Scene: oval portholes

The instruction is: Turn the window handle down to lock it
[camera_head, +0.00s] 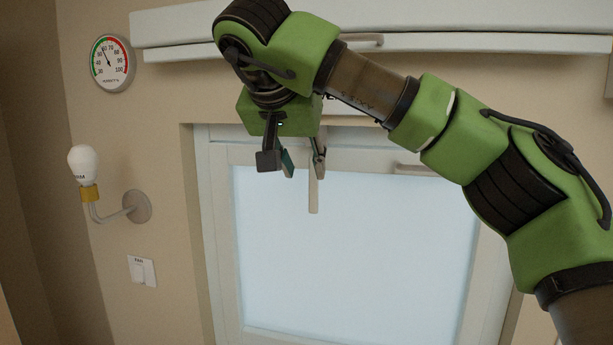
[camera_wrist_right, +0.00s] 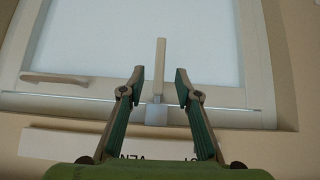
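The window handle (camera_head: 314,192) is a pale narrow lever at the top of the white window frame. It points down in the head view, in front of the pane. In the right wrist view the handle (camera_wrist_right: 160,68) runs upward from its square base (camera_wrist_right: 156,114). My right gripper (camera_head: 293,164) hangs at the window's top edge and hides the handle's upper part. In the right wrist view its fingers (camera_wrist_right: 159,76) are spread and empty. The handle shows in the gap between them; I see no contact. My left gripper is not in view.
A small bar (camera_head: 416,170) sits on the frame's top rail, right of the handle. A white ledge (camera_head: 170,27) runs above the window.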

